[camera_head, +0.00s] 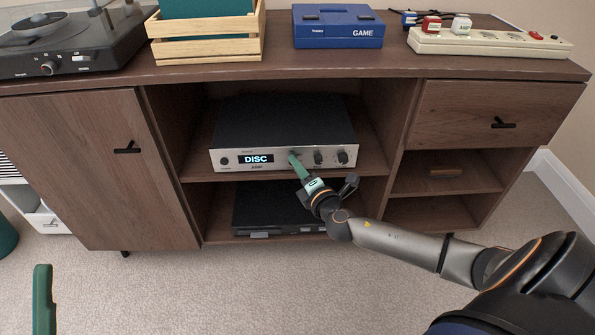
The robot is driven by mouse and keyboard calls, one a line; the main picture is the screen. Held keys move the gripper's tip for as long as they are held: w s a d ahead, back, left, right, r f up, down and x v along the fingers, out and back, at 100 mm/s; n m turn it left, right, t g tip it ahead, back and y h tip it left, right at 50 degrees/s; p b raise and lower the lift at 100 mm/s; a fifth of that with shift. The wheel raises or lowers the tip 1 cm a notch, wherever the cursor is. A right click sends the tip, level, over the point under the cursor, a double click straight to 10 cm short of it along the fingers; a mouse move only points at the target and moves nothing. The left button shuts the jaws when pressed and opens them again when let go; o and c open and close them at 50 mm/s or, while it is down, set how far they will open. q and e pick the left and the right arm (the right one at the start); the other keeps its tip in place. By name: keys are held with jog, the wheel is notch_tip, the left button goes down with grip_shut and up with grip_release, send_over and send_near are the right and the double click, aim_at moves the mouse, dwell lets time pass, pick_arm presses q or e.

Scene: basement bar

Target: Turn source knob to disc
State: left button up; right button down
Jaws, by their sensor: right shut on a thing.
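The amplifier (281,137) sits on the upper middle shelf of the wooden cabinet. Its silver front has a display (256,159) that reads "DISC". The source knob is hidden behind the fingers of my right gripper (294,157), left of two dark knobs (318,157) that show clear. My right gripper is shut at that spot on the front panel, its green fingers against it. My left gripper (43,300) shows only as a green finger at the lower left edge, so its opening cannot be judged.
Below the amplifier is a dark device (262,234) on the lower shelf. On the cabinet top (340,71) stand a turntable (65,40), a wooden crate (205,48), a blue game case (338,27) and a power strip (490,42). Carpet lies clear in front.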

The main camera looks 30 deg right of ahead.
dwell(0.4)
jog(key=c, duration=0.7)
grip_release()
jog(key=s+p, duration=0.1)
jog(key=s, duration=0.3)
jog(key=s+a+p, duration=0.1)
jog(key=s, duration=0.3)
jog(key=s+a+r+p, duration=0.1)
jog(key=s, duration=0.3)
jog(key=shift+s, duration=0.2)
